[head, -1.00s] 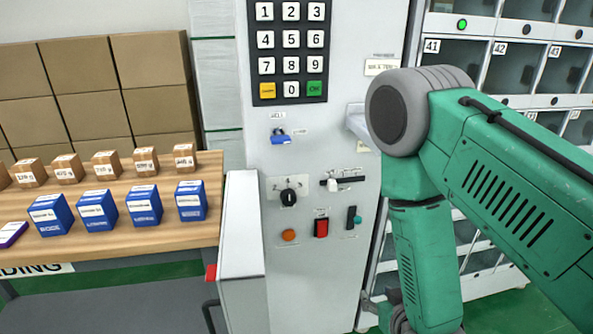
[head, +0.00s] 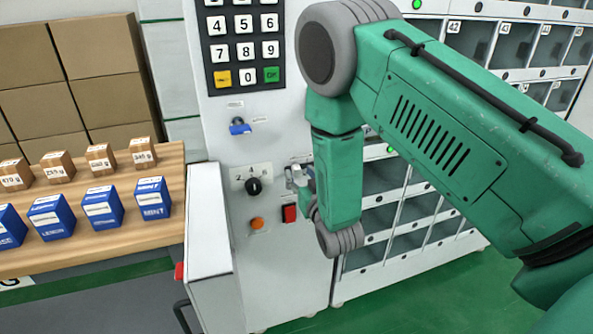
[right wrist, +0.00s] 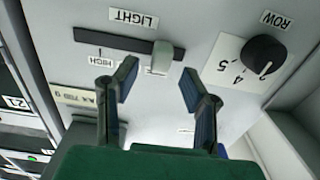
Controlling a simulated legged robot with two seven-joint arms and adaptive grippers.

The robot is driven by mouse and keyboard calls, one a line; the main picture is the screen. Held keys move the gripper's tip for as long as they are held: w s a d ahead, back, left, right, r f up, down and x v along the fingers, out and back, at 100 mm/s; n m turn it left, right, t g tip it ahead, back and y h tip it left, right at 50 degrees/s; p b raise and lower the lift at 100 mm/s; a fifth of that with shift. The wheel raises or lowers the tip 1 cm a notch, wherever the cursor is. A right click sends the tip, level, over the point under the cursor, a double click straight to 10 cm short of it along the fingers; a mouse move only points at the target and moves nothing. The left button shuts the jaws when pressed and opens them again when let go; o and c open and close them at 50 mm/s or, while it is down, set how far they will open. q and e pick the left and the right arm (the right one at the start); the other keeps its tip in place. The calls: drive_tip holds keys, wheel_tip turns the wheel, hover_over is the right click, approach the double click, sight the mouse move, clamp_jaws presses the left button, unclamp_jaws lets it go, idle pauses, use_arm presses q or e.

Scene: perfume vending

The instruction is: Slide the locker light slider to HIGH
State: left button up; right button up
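The light slider shows in the right wrist view as a pale knob (right wrist: 162,57) on a dark slot (right wrist: 115,42), under an upside-down LIGHT label. The knob sits toward the right end of the slot there; the HIGH label (right wrist: 101,61) is near the left end. My right gripper (right wrist: 158,90) is open, its two dark fingers apart with the knob seen between and just beyond their tips. I cannot tell whether a finger touches it. In the head view my right gripper (head: 299,178) is at the panel and mostly covers the slider. My left gripper is not in view.
The ROW dial (right wrist: 265,55) is right of the slider in the wrist view; it also shows in the head view (head: 253,186). A red switch (head: 289,213) and orange button (head: 257,223) sit below. The keypad (head: 243,48) is above. Lockers (head: 480,45) stand at right.

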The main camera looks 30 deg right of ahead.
drive_tip(key=shift+x, duration=1.4)
clamp_jaws()
drive_tip(key=s+d, duration=0.1)
drive_tip(key=d, duration=0.6)
drive_tip(key=shift+s, duration=0.4)
drive_tip(key=shift+d, duration=0.1)
unclamp_jaws()
drive_tip(key=shift+s+d, duration=0.1)
drive_tip(key=shift+d, duration=0.1)
